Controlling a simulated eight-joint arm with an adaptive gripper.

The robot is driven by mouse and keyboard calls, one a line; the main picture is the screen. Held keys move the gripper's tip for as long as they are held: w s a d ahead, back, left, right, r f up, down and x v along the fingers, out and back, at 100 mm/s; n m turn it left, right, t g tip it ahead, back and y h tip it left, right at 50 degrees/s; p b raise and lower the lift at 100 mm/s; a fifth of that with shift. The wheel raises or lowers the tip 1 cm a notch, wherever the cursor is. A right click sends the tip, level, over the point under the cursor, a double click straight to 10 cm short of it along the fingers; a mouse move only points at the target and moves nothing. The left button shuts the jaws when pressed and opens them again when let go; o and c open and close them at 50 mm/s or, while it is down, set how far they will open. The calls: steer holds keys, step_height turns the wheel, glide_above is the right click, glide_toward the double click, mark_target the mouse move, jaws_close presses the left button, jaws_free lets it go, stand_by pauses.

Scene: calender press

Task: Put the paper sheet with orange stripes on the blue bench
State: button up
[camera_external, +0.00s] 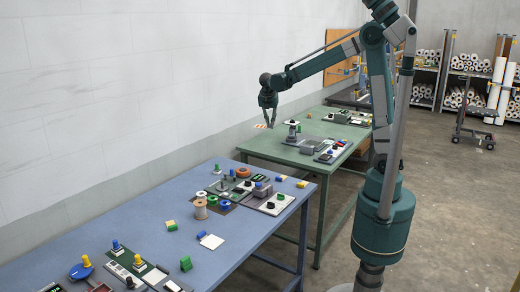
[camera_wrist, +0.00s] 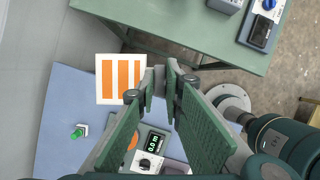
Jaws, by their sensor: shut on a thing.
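The paper sheet with orange stripes (camera_wrist: 121,79) is white with broad orange bars. My gripper (camera_wrist: 160,82) is shut on its edge, and the sheet sticks out to the left of the fingertips in the wrist view. In the external view the small sheet (camera_external: 260,126) hangs in the air at my gripper (camera_external: 269,121), near the wall and above the gap between the benches. The blue bench (camera_external: 140,213) is in the foreground. In the wrist view the blue bench (camera_wrist: 62,105) lies below the sheet, partly hidden by my fingers.
The green bench (camera_external: 262,147) stands behind, with several devices on it. Shelves with rolls (camera_external: 468,97) stand at the back right.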

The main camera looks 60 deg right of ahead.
steer(key=s+a+n+t, duration=0.1)
steer(key=s+a, duration=0.2)
steer(key=a, duration=1.3)
steer(key=s+a+n, duration=0.2)
steer(key=s+a, duration=0.2)
steer(key=a, duration=1.2)
steer(key=s+a+n+t+p, duration=0.1)
steer(key=s+a, duration=0.9)
steer(key=a, duration=0.3)
steer(key=s+a+n, duration=0.1)
steer(key=s+a, duration=0.9)
steer(key=a, duration=0.2)
step_height(320, 180, down, 15)
steer(key=shift+y, duration=0.4)
steer(key=shift+f, duration=0.2)
steer(key=shift+f, duration=2.75)
steer(key=shift+f, duration=0.1)
